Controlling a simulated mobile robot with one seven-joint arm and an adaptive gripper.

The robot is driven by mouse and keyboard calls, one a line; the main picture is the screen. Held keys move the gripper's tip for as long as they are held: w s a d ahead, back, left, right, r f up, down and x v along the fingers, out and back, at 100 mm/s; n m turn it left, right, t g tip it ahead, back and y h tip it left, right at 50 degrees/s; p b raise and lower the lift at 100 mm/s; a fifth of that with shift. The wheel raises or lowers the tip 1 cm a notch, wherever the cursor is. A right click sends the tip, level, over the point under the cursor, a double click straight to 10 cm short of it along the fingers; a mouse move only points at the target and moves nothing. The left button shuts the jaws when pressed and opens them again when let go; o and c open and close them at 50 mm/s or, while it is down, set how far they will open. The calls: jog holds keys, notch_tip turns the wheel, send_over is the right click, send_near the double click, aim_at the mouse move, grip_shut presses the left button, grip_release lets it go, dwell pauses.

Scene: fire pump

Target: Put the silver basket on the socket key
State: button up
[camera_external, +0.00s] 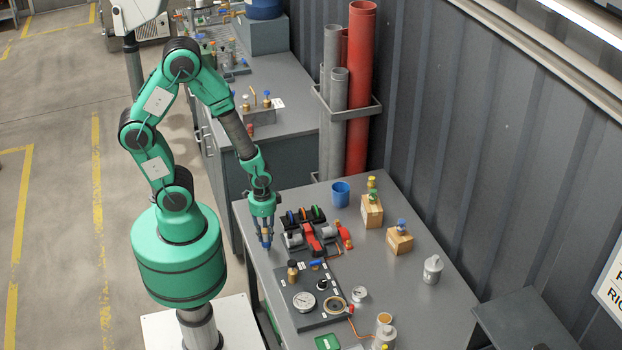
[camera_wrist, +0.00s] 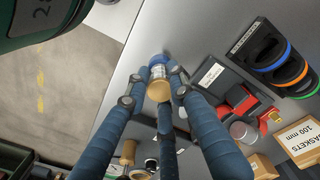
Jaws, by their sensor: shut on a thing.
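My gripper (camera_external: 266,243) hangs over the left edge area of the grey table, left of the black ring rack. Its fingers are shut on a small cylinder (camera_wrist: 158,82) with a blue end, a silvery middle and a brass-coloured end, seen in the wrist view. I cannot tell whether this is the silver basket. A silver-grey canister (camera_external: 433,270) stands upright on the right of the table, apart from my gripper. Another pale canister (camera_external: 385,334) stands near the front. I cannot make out which thing is the socket key.
The black rack (camera_external: 303,216) holds rings with coloured edges; red fittings (camera_external: 312,244) lie beside it. A gauge panel (camera_external: 304,301) is in front. The table's right side has free room.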

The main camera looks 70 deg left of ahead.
aim_at(265, 230)
jog(key=shift+f, duration=0.15)
jog(key=o, duration=0.9)
notch_tip(265, 230, up, 12)
jog(key=shift+s+r+p, duration=0.1)
jog(key=shift+r+p, duration=0.1)
jog(key=shift+p, duration=0.75)
